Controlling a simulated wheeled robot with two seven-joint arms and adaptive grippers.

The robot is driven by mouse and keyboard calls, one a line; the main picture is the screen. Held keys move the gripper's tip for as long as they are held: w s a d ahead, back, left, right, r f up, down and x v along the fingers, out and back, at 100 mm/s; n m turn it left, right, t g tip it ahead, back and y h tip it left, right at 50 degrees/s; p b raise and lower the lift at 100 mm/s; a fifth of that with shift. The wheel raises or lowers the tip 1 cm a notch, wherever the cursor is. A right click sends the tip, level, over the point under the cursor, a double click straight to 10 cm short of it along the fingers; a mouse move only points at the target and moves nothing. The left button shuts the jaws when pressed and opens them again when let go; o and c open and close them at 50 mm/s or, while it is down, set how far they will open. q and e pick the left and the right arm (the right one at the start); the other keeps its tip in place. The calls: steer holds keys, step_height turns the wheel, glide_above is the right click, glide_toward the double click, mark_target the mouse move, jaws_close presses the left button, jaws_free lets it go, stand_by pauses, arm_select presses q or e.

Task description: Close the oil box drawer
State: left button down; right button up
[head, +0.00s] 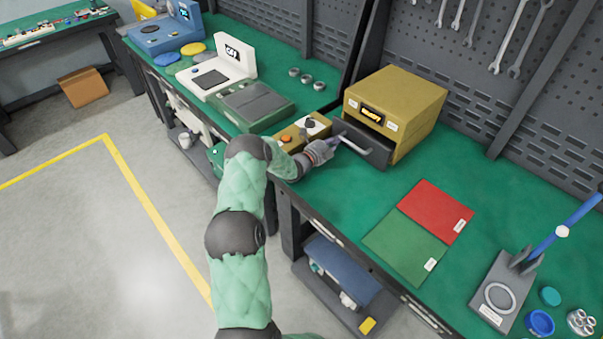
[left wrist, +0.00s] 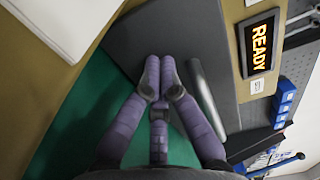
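The oil box (head: 405,98) is a yellow box on the green bench, with a lit display on its front. Its dark grey drawer (head: 368,152) stands out from the front, so it is open. The drawer's bar handle (head: 341,134) faces my left gripper (head: 328,148), which is at the drawer front. In the left wrist view, the purple fingers of my left gripper (left wrist: 158,78) are drawn together with nothing visible between them. They are beside the grey handle (left wrist: 206,95), over the dark drawer front (left wrist: 185,35). Whether they touch it is unclear. My right gripper is out of view.
A small tan box with knobs (head: 302,131) stands left of the drawer. Red (head: 436,211) and green (head: 405,246) mats lie to the right. A grey press-like fixture (head: 503,290) stands at the lower right.

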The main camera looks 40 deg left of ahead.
arm_select(q)
steer(key=w, duration=0.2)
steer(key=w+b, duration=0.1)
steer(key=w, duration=0.1)
steer(key=shift+d, duration=0.2)
steer(key=shift+w, duration=0.2)
steer(key=shift+r, duration=0.2)
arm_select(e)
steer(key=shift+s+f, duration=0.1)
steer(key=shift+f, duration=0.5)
arm_select(q)
steer(key=shift+r, duration=0.1)
